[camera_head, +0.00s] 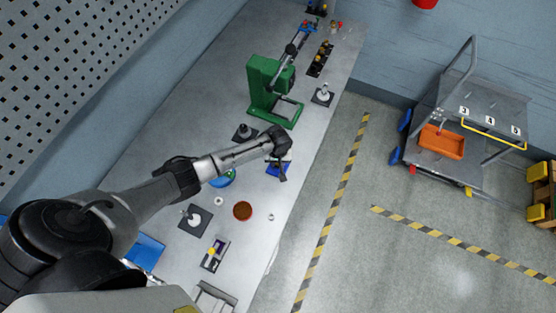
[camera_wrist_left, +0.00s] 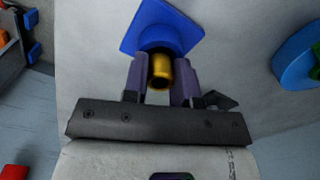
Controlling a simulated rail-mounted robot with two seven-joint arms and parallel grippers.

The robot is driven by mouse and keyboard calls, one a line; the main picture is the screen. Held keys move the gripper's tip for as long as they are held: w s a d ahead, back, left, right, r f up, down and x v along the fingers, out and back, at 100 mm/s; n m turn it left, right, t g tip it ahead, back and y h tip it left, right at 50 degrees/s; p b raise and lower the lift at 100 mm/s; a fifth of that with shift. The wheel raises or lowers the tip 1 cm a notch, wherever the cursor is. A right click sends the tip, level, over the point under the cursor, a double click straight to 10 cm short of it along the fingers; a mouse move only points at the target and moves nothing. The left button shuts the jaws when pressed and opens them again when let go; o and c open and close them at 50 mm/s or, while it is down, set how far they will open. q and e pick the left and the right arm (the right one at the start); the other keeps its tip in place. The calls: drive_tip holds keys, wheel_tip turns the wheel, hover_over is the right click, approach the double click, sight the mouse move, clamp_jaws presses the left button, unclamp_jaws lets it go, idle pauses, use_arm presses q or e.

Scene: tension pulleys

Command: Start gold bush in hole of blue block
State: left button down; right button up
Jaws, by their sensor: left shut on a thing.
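My left gripper (camera_head: 283,172) reaches in from the left over the blue block (camera_head: 274,167) on the grey bench. In the left wrist view the gripper (camera_wrist_left: 161,78) is shut on the gold bush (camera_wrist_left: 160,71), with a purple finger on each side. The blue block (camera_wrist_left: 160,27) lies directly beyond the fingertips, a flat square plate with a darker raised round part. The bush's far end is at or close to that part; whether it is in the hole cannot be told, as the hole is hidden. The right gripper is not in view.
A green press (camera_head: 270,90) stands farther up the bench. A brown round dish (camera_head: 242,210), a dark square plate with a post (camera_head: 195,219) and a blue-and-green round item (camera_head: 223,179) lie nearby. The bench's right edge is close to the block.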

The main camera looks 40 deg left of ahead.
use_arm(q)
drive_tip(key=shift+f, duration=0.3)
drive_tip(key=shift+r, duration=0.25)
idle(0.4)
drive_tip(key=shift+r+p, duration=0.1)
drive_tip(key=shift+p, duration=0.35)
drive_tip(key=shift+p, duration=0.35)
drive_tip(key=shift+f, duration=0.3)
idle(0.5)
drive_tip(key=shift+r, duration=0.25)
idle(0.5)
drive_tip(key=shift+p, duration=0.3)
